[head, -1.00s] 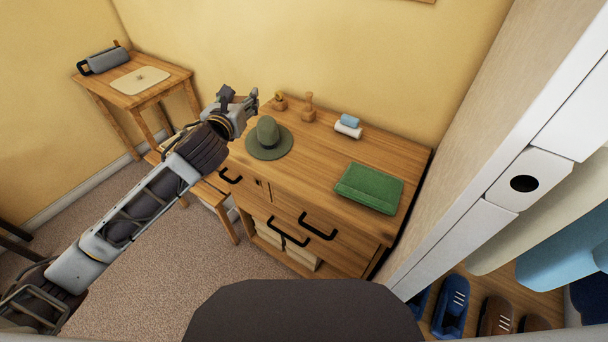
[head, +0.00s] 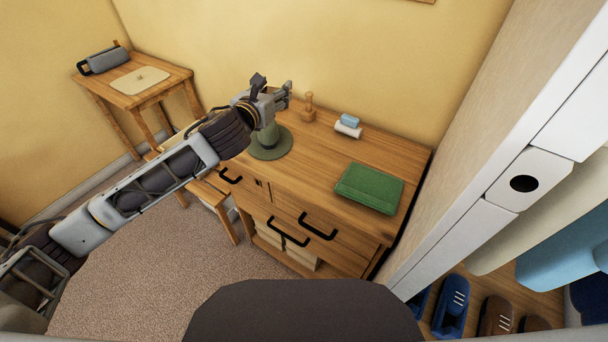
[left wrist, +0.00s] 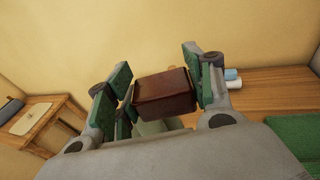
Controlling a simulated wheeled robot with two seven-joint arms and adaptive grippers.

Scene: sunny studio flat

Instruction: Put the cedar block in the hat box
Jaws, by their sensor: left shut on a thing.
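The cedar block (left wrist: 165,92) is a dark reddish-brown block in the left wrist view. It sits between the green finger pads of my left gripper (left wrist: 162,88), which is shut on it. In the head view my left gripper (head: 287,97) is over the back left of the wooden dresser (head: 310,165), just behind the green hat (head: 272,148). The block cannot be made out there. I cannot identify a hat box with certainty in either view. My right gripper is not in view.
On the dresser are a wooden peg-shaped item (head: 308,108), blue and white rolls (head: 348,126) and a folded-looking green thing (head: 370,187). A small side table (head: 150,97) stands at the left. A tall pale cabinet (head: 470,140) bounds the right. The dresser's middle is clear.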

